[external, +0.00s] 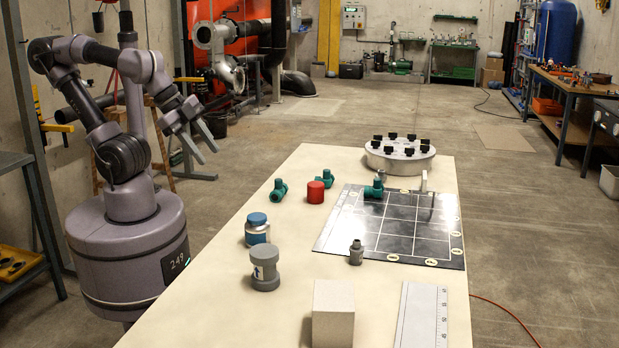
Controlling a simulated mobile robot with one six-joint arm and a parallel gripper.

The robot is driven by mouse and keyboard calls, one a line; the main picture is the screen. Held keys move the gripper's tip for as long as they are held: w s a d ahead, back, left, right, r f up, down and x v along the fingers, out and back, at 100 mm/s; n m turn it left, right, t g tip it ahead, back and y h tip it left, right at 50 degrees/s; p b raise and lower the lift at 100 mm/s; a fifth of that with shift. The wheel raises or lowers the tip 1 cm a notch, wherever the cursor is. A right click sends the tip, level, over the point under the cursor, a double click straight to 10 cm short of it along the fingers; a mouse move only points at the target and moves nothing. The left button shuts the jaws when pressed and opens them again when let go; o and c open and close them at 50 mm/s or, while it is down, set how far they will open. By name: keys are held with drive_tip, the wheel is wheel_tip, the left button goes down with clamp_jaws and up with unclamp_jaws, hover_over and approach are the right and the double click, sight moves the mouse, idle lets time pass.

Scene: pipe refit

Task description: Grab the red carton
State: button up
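A small red cylinder-shaped object (316,192) stands upright on the long cream table (215,315), near its left edge. It is the only red item I see on the table top, and no box-shaped red carton shows. My gripper (209,156) hangs in the air to the left of the table, well apart from the red object and higher than it. Its two fingers are spread and point down to the right, with nothing between them.
Green valves (279,190) (326,178) stand close by the red object. A blue-lidded jar (257,229), a grey pipe fitting (264,269) and a pale box (333,314) stand nearer. A black gridded mat (340,230) lies right, with a round grey flange (400,157) behind.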

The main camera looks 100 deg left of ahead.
drive_tip(key=shift+o, duration=0.2)
drive_tip(key=o, duration=1.4)
drive_tip(key=shift+c, duration=0.2)
